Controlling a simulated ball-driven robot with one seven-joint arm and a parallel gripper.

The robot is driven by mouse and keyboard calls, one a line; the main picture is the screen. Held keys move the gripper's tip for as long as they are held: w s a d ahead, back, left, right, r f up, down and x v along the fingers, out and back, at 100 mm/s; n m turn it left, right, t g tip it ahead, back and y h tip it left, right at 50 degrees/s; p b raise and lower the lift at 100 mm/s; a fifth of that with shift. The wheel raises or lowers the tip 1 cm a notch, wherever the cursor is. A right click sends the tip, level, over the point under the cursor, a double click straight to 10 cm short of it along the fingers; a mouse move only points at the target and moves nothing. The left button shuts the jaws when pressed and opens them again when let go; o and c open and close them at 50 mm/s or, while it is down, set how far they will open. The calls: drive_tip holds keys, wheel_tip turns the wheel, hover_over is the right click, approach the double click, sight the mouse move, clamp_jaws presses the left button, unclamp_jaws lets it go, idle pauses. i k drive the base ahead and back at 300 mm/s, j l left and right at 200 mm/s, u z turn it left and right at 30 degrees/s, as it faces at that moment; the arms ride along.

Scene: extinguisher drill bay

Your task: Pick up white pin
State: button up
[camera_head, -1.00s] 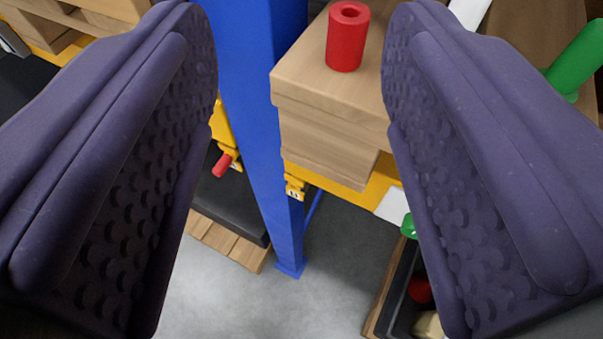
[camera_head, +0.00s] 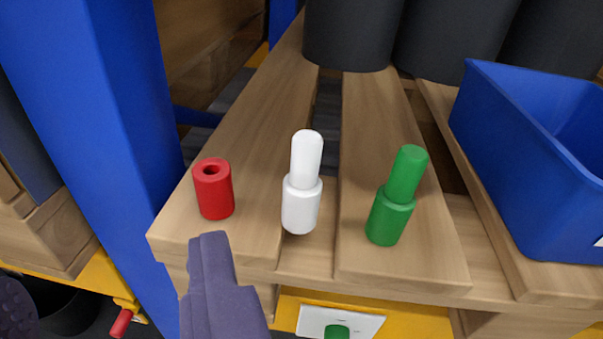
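The white pin (camera_head: 301,190) stands upright near the front edge of a slatted wooden pallet, with a narrow rounded top on a wider lower body. It is between a red hollow cylinder (camera_head: 214,190) on its left and a green pin (camera_head: 394,200) on its right. My gripper (camera_head: 112,285) has purple fingers, one in front of the pallet below the red cylinder, the other cut off at the lower left corner. The fingers are wide apart with nothing held between them. Both are to the left of the white pin, not touching it.
The pallet (camera_head: 400,262) sits above a yellow beam (camera_head: 420,318) with a white plate and green button. A blue post (camera_head: 110,130) rises at left. Black cylinders (camera_head: 352,30) stand behind the pins; a blue bin (camera_head: 530,165) is at right.

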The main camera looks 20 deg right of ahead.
sight(307, 144)
drive_tip(key=i+z, duration=0.3)
drive_tip(key=z, duration=0.15)
drive_tip(key=i+z, duration=0.3)
drive_tip(key=z, duration=0.15)
